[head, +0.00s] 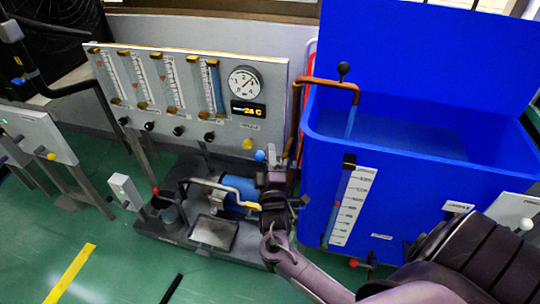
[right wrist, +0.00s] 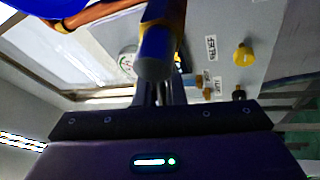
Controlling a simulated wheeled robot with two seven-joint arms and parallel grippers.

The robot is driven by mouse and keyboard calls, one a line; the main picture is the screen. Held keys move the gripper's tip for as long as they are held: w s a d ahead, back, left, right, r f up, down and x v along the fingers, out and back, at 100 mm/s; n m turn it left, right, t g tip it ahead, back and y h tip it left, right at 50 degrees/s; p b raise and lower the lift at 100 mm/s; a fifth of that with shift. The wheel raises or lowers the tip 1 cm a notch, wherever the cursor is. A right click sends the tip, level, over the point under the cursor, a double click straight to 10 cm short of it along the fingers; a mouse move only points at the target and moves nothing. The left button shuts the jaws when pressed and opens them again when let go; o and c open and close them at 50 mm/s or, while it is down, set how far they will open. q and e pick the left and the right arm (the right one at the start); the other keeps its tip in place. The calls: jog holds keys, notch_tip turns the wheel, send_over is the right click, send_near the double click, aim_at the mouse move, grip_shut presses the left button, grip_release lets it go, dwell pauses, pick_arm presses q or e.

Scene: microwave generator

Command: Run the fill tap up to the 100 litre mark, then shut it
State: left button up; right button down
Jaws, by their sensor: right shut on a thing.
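A large blue open tank (head: 400,190) stands at the right in the head view. A copper fill pipe (head: 325,82) bends over its rim, and a blue stream (head: 351,122) falls from its end into the tank. A white scale (head: 352,205) with a sight tube is on the tank's front; the level against its marks is too small to read. My right gripper (head: 272,182) is left of the tank. It is shut on a blue-ended handle (right wrist: 155,50), seen close up in the right wrist view; the gripper partly hides it. My left gripper is not in view.
A grey panel (head: 200,125) with flow tubes, a round gauge (head: 244,83) and knobs stands behind my right gripper. Below are a blue pump (head: 240,195) and pipework on a dark base. Another grey cabinet (head: 40,135) is far left. Green floor at lower left is open.

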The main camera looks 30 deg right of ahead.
jog(key=c, duration=1.5)
grip_release()
jog(key=v, duration=0.7)
jog(key=shift+s+a, duration=0.25)
jog(key=shift+s, duration=0.05)
